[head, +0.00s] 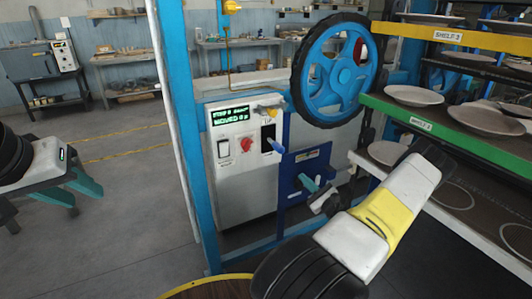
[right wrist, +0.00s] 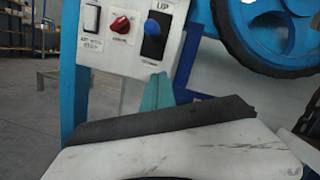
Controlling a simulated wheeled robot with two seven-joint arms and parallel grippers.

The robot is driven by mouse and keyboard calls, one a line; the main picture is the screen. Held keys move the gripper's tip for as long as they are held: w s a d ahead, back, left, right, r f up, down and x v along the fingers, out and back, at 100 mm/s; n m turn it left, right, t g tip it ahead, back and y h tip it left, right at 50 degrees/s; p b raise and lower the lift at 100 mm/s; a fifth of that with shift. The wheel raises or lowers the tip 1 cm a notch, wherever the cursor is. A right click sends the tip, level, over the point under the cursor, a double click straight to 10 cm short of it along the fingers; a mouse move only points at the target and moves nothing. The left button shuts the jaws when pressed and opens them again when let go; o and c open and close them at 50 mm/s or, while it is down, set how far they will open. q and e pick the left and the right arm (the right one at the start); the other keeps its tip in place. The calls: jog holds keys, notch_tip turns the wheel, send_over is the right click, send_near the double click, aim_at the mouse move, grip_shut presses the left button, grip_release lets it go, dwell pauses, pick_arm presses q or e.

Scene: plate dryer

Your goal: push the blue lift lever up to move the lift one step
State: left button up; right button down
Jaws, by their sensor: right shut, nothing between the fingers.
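The blue lift lever (head: 275,147) sticks out of a black slot on the front of the white control box (head: 245,185). In the right wrist view the lever's blue knob (right wrist: 152,27) sits in the upper part of the slot, under the word UP. My right gripper (head: 308,184) is shut and empty, in front of the box, below and right of the lever. Its teal fingertips (right wrist: 160,88) show below the slot in the right wrist view, apart from the knob. My left gripper (head: 70,190) is open and empty at the far left, away from the box.
A red knob (head: 246,144) and a white switch (head: 223,149) sit left of the slot, under a green-lit display (head: 230,115). A blue handwheel (head: 335,70) is above right. Shelves with plates (head: 415,96) stand at right, close to my right arm. Open floor lies left.

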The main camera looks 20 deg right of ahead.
aim_at(275, 145)
jog(key=shift+w, duration=0.1)
jog(key=w+a+r, duration=0.3)
jog(key=w+r, duration=0.2)
jog(key=w, duration=0.4)
jog(key=shift+w+a+r, duration=0.2)
jog(key=shift+a+r, duration=0.15)
jog(key=shift+a, duration=0.05)
